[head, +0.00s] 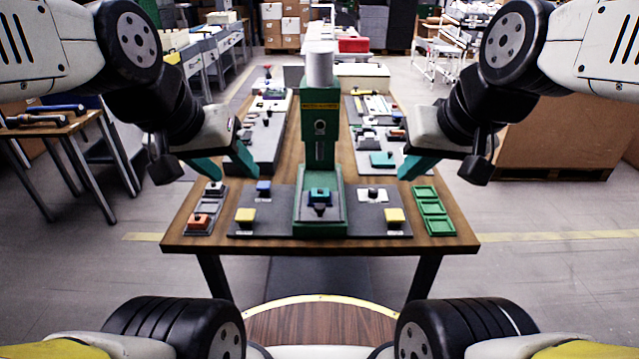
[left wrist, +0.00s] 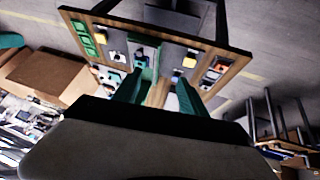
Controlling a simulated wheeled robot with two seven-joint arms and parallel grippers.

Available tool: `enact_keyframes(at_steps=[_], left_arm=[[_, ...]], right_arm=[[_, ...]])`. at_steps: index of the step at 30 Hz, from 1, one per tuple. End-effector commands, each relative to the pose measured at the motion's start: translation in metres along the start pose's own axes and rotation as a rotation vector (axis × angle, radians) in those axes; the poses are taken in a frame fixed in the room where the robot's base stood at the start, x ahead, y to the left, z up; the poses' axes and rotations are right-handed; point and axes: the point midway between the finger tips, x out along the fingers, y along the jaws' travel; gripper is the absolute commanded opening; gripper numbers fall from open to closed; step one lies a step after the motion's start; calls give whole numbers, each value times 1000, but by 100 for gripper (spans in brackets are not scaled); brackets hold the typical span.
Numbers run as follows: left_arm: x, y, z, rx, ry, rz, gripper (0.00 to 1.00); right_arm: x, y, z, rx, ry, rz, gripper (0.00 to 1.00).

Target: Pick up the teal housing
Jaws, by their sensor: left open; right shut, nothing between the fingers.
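A teal piece with a dark top (head: 319,194) sits in the base of the green press. I cannot tell for sure which is the teal housing. My left gripper (head: 236,174) is open and empty above the left side of the bench; its teal fingers also show in the left wrist view (left wrist: 160,82). My right gripper (head: 403,177) is shut and empty above the right side of the bench. Neither gripper touches a part.
The green press (head: 320,130) stands tall mid-bench between the arms. Yellow buttons (head: 245,215) flank it on a grey plate. Green square trays (head: 433,209) lie at the right edge, an orange part (head: 199,221) at the left. A cardboard box (head: 560,135) stands beyond the bench at right.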

Motion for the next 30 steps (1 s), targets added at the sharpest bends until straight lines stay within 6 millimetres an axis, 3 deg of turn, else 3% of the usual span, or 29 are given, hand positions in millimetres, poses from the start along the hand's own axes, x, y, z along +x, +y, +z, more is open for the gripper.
enact_keyframes(at_steps=[13, 16, 20, 26, 30], left_arm=[[0, 0, 0, 0, 0, 0, 50], [1, 0, -2, -1, -4, 0, 69], [10, 2, -18, -7, -38, 0, 71], [53, 14, -67, -28, -145, -18, 71], [98, 29, -99, -39, -219, -45, 71]], right_arm=[[0, 0, 0, 0, 0, 0, 0], [0, 0, 0, 0, 0, 0, 0], [0, 0, 0, 0, 0, 0, 0], [0, 0, 0, 0, 0, 0, 0], [0, 0, 0, 0, 0, 0, 0]])
